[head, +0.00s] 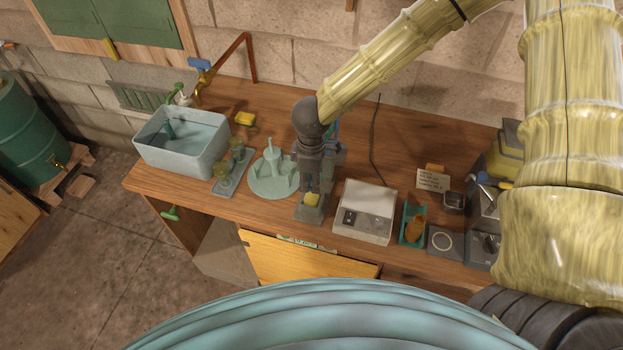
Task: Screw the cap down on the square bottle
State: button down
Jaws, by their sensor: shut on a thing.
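My gripper (312,183) points down at the front middle of the workbench and is shut over a small grey stand (312,215). Its fingers hide most of what they hold, which appears to be the cap. A small yellow patch (311,199) shows just below the fingertips, at the stand. It appears to be part of the square bottle, whose outline is hidden by my gripper. I cannot tell how the cap sits on the bottle's neck.
Left of my gripper are a round green rack (262,186), a tray with small glasses (223,186) and a sink basin (167,153). Close on the right is a white scale (352,200), then a green tray (402,236). A yellow sponge (245,118) lies behind.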

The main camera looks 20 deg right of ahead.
jog(key=m, duration=0.9)
jog(key=shift+m, duration=0.3)
jog(key=m, duration=0.8)
jog(key=shift+m, duration=0.4)
jog(key=shift+f, duration=0.1)
jog(key=c, duration=1.1)
grip_release()
jog(key=shift+c, duration=0.2)
jog(key=shift+c, duration=0.5)
